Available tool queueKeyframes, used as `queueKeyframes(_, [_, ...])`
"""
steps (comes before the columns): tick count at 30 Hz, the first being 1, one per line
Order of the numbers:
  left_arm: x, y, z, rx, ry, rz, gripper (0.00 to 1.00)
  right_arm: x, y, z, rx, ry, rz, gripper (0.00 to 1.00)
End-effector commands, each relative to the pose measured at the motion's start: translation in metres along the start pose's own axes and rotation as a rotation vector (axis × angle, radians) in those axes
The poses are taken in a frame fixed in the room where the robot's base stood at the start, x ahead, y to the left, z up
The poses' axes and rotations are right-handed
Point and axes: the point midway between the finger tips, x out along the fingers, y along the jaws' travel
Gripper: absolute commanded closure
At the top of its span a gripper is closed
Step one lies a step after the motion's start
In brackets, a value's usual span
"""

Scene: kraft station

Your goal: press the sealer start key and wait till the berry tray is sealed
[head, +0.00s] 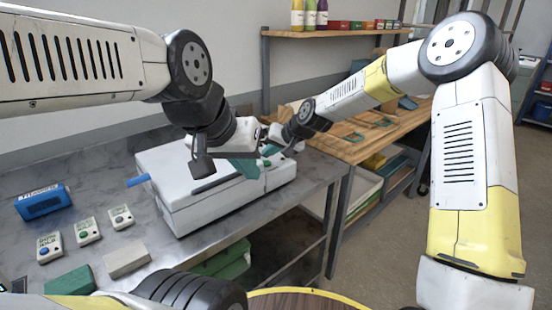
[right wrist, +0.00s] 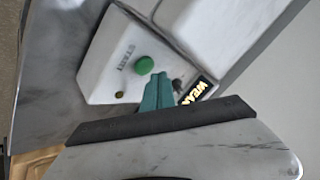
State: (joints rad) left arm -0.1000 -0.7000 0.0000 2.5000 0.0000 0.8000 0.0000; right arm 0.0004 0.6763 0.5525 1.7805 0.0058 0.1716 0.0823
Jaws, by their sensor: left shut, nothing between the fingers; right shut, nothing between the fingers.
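The white sealer (head: 185,205) stands on the metal bench with its lid down. The berry tray is not visible. The green start key (right wrist: 144,65) sits on the sealer's white control panel, with a small lamp and a lit display (right wrist: 198,90) whose text is partly covered. My right gripper's shut teal fingertips (right wrist: 155,88) are just beside the key; contact cannot be told. In the head view my right gripper (head: 268,152) is at the sealer's right end. My left gripper (head: 243,168) is shut and empty over the sealer's lid, close to the right one.
A blue box (head: 42,203), several small button units (head: 88,230), a grey block (head: 126,260) and a green block (head: 70,284) lie on the bench at left. A wooden table (head: 375,135) stands behind at right. A shelf with bottles is at the back.

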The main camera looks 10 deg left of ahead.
Motion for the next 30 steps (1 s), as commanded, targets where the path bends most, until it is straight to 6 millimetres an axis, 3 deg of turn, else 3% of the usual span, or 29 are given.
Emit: queueKeyframes(30, [0.0000, 0.0000, 0.0000, 0.000, 0.000, 0.000, 1.00, 0.0054, 0.0040, 0.0041, 0.001, -0.001, 0.000, 1.00])
